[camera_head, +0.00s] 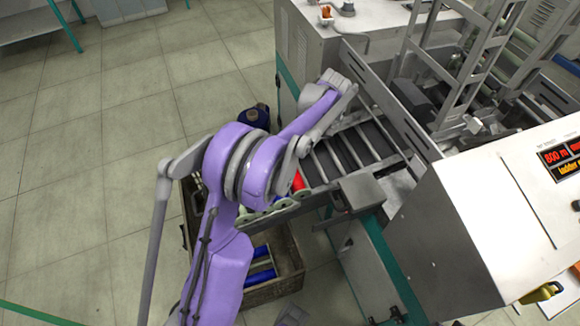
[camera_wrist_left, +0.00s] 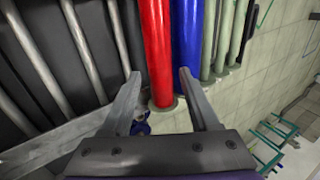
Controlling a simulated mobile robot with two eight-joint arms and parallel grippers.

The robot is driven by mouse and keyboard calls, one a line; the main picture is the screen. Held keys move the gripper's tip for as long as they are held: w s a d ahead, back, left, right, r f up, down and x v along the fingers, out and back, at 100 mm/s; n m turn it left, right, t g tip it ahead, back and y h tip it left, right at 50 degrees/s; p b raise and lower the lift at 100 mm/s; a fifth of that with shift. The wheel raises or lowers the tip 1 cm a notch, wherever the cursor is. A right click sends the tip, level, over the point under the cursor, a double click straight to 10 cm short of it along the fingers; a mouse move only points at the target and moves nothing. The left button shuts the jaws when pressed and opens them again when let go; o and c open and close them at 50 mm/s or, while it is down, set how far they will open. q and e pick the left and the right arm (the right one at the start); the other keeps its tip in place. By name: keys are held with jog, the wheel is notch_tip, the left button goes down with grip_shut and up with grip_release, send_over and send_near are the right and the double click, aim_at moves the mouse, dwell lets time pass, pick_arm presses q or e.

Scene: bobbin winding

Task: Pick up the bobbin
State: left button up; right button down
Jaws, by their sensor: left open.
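A red bobbin (camera_wrist_left: 157,40) stands out in the left wrist view, with a blue bobbin (camera_wrist_left: 187,40) right beside it. My left gripper (camera_wrist_left: 158,73) is open, and the red bobbin's near end shows between its two fingers. I cannot tell whether either finger touches it. In the head view a small piece of the red bobbin (camera_head: 298,181) shows beside my purple left arm. That arm hides most of the bobbin and the left fingertips. My right gripper is not visible in either view.
Grey slanted bars (camera_head: 345,150) of the machine lie close to the arm. A crate (camera_head: 287,291) below holds blue rolls (camera_head: 261,277). Pale rods (camera_wrist_left: 226,35) stand beside the blue bobbin. A large white machine panel (camera_head: 490,200) is at right; open tiled floor is at left.

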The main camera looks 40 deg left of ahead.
pick_arm(q)
jog(key=x, duration=0.5)
jog(key=shift+s+d+f, duration=0.1)
jog(key=shift+d+f, duration=0.05)
jog(key=shift+f, duration=0.05)
grip_shut()
